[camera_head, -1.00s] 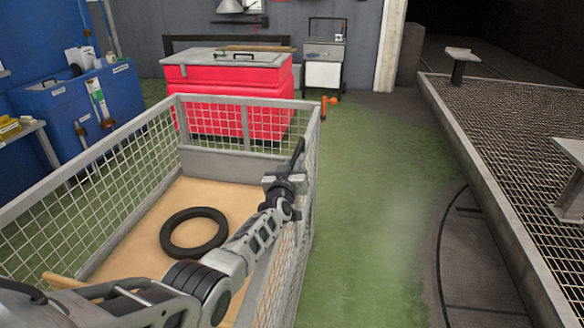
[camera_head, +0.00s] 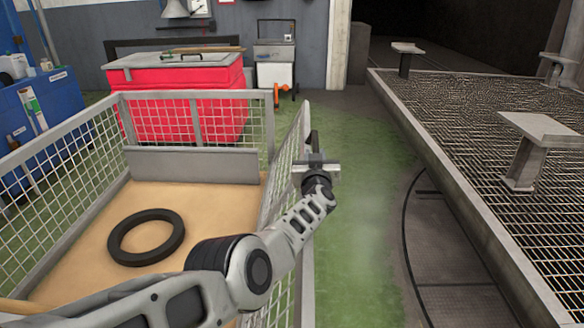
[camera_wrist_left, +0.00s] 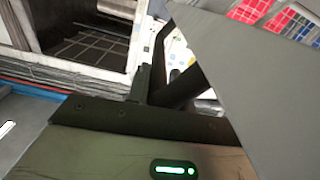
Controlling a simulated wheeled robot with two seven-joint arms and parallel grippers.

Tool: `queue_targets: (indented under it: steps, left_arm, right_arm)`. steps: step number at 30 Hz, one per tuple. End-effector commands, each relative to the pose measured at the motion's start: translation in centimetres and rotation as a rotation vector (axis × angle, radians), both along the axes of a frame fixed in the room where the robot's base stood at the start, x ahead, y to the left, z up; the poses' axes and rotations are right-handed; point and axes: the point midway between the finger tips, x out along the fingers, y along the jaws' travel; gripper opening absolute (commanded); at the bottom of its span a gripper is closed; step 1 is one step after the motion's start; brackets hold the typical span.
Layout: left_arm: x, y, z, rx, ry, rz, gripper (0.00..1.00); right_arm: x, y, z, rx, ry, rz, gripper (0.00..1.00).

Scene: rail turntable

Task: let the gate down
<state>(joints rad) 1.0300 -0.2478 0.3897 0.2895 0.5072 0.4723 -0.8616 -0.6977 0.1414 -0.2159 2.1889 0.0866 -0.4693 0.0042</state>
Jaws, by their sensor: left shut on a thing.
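The gate (camera_head: 283,170) is the mesh side panel on the right of the wire cage cart (camera_head: 190,165). It leans outward, and its far upper corner stands apart from the cart's far corner post. My left arm reaches over the cart, and my left gripper (camera_head: 316,160) is at the gate's top rail, shut on it. In the left wrist view a broad grey surface (camera_wrist_left: 235,75), probably the gate's rail, lies close to the dark fingers (camera_wrist_left: 160,88). The exact grip is hard to see there. My right gripper is out of view.
A black ring (camera_head: 146,237) lies on the cart's wooden floor. A red chest (camera_head: 180,85) and a small grey cabinet (camera_head: 276,65) stand behind. Green floor (camera_head: 350,220) is clear to the right, up to the raised grating platform (camera_head: 470,120).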

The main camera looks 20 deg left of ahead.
Motion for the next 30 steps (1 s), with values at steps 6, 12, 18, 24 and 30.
queue_targets:
  steps: [6, 12, 18, 24, 30]
  left_arm:
    - [0.2, -1.5, -1.8, -0.012, 0.013, 0.003, 0.00]
    - [0.1, -1.5, -1.7, -0.013, 0.017, 0.005, 0.00]
    - [0.1, -1.5, -1.8, -0.013, 0.017, 0.005, 0.40]
    - [0.2, -1.5, -1.4, -0.008, 0.011, 0.005, 0.40]
    - [0.2, -1.6, -1.1, -0.005, 0.007, 0.004, 0.40]
  right_arm:
    - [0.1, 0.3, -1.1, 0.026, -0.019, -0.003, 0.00]
    - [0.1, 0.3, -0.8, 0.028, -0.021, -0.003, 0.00]
    - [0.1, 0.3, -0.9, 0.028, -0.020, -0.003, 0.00]
    - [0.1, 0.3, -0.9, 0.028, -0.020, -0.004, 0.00]
    - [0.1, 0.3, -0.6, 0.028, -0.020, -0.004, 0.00]
